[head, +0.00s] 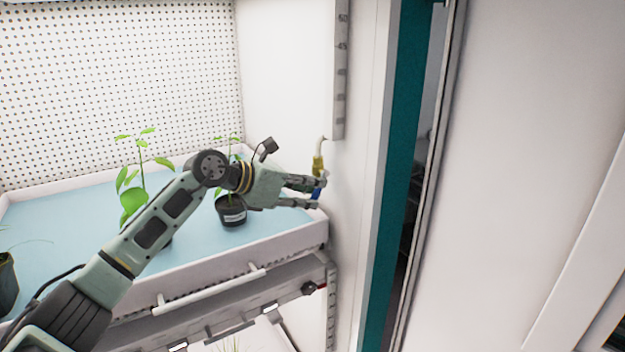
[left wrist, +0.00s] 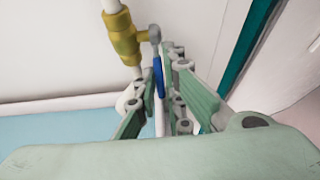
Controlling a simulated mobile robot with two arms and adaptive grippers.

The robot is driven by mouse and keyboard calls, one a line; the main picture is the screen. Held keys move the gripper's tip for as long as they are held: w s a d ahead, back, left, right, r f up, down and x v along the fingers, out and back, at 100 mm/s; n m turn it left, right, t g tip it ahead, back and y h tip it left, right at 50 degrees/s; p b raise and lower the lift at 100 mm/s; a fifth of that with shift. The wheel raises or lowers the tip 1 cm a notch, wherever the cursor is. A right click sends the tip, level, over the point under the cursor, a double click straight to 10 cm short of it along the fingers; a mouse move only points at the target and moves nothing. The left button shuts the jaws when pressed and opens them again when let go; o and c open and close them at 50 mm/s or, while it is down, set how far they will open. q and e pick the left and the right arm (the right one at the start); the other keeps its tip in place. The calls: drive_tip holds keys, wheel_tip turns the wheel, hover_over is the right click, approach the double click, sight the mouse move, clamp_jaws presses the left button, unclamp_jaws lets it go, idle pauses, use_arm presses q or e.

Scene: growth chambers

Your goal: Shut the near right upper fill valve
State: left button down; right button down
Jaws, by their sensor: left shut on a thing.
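My left gripper (head: 320,193) reaches in from the left and is shut on the blue handle, with a finger on each side. The fingers hide part of the handle in both views. My right gripper is not in view.
A white-rimmed tray (head: 290,243) with a pale blue surface holds several potted plants; one black pot (head: 231,211) stands close beneath my left wrist. A grey ruled strip (head: 340,70) runs up the right wall. A teal door edge (head: 395,190) stands further right.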

use_arm(q)
drive_tip(key=shift+a+r+g+y+p, duration=0.25)
drive_tip(key=shift+r+g+y+p, duration=0.25)
drive_tip(key=shift+r+y+p, duration=0.25)
drive_tip(key=c, duration=1.9)
unclamp_jaws()
drive_tip(key=shift+f, duration=0.15)
drive_tip(key=shift+o, duration=0.2)
drive_tip(key=shift+s+a, duration=0.1)
drive_tip(key=v, duration=1.1)
drive_tip(key=shift+s+a+r, duration=0.15)
drive_tip(key=shift+a+r, duration=0.1)
drive_tip(key=shift+r, duration=0.05)
